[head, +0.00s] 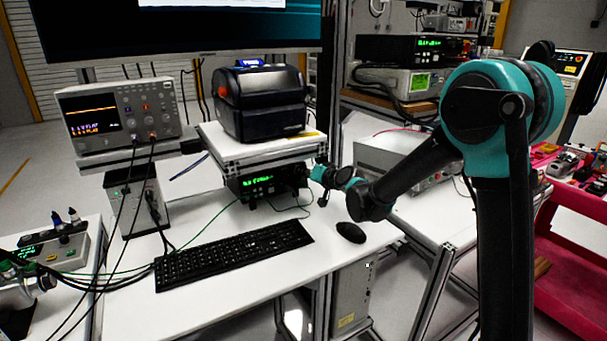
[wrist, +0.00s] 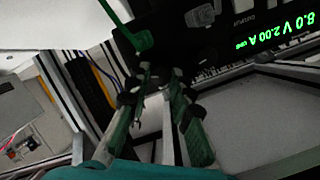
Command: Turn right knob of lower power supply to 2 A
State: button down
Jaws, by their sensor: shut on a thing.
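The lower power supply (head: 238,187) is a black box with green digits, tucked under the raised white shelf on the desk. Its dark front panel (wrist: 225,45) shows tilted at the top right of the wrist view, where the display (wrist: 282,30) appears to read 8.0 V and 2.00 A. My gripper (head: 302,177) reaches its right end from the right. In the wrist view the two fingers of my gripper (wrist: 160,78) are close together at the panel, shut on the right knob. The knob itself is dark and mostly hidden between the fingertips.
A black label printer (head: 262,105) sits on the shelf right above the supply. A keyboard (head: 235,255) and mouse (head: 351,232) lie on the desk in front. A green lead (wrist: 122,25) plugs into the panel close to my fingers.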

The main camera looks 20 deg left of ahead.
jog(key=shift+m, duration=0.5)
jog(key=c, duration=1.3)
grip_release()
jog(key=shift+c, duration=0.2)
jog(key=shift+s+d, duration=0.1)
jog(key=shift+d, duration=0.05)
jog(key=v, duration=1.1)
jog(key=shift+s+d, duration=0.15)
jog(key=shift+d, duration=0.15)
